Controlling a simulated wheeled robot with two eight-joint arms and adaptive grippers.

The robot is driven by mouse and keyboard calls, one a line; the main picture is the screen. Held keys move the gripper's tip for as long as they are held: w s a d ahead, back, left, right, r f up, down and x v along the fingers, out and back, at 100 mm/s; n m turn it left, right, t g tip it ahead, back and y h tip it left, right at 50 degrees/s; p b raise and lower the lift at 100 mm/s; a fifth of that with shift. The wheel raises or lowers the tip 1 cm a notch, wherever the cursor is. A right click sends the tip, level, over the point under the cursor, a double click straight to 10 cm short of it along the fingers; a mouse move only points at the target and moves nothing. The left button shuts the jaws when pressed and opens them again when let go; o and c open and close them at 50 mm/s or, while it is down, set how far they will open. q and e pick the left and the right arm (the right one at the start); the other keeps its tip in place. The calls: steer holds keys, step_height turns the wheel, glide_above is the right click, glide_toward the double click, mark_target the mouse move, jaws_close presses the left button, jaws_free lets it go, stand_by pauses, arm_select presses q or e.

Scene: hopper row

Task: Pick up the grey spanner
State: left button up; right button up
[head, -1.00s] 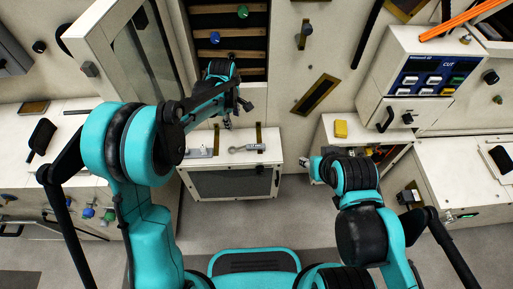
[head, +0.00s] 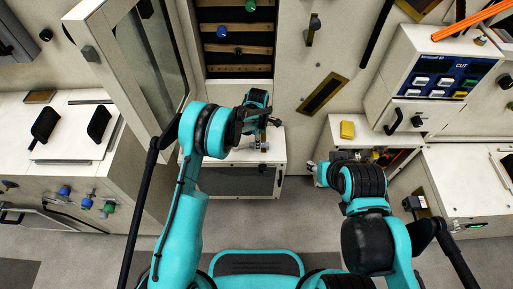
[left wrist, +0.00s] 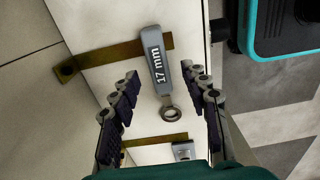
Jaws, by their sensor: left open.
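The grey spanner (left wrist: 158,68), marked "17 mm", lies on the white top of a low cabinet (head: 222,156). In the left wrist view its ring end points toward my palm. My left gripper (left wrist: 163,84) is open, with its fingers on either side of the spanner and gaps to both sides. I cannot tell how high the fingers are above the top. In the head view my left gripper (head: 262,143) is over this cabinet and mostly hides the spanner. My right gripper (head: 312,166) is at the right, away from the spanner; its jaws are too small to read.
Brass strips (left wrist: 108,60) are on the cabinet top near the spanner. A small grey fitting (left wrist: 183,151) is nearer my palm. An open cabinet door (head: 150,65) stands left of my left arm.

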arm_select(q)
step_height(320, 180, down, 2)
steer(key=shift+f, duration=0.1)
jaws_close()
steer(key=shift+r, duration=0.2)
steer(key=shift+r, duration=0.5)
steer(key=r, duration=0.1)
steer(key=r+p, duration=0.2)
steer(key=r, duration=0.1)
steer(key=shift+s+d, duration=0.2)
steer(key=shift+d, duration=0.1)
steer(key=s+d+r+p, duration=0.3)
steer(key=s+d+r, duration=0.3)
steer(key=d, duration=0.2)
steer(key=shift+s+d, duration=0.3)
steer(key=shift+s, duration=0.05)
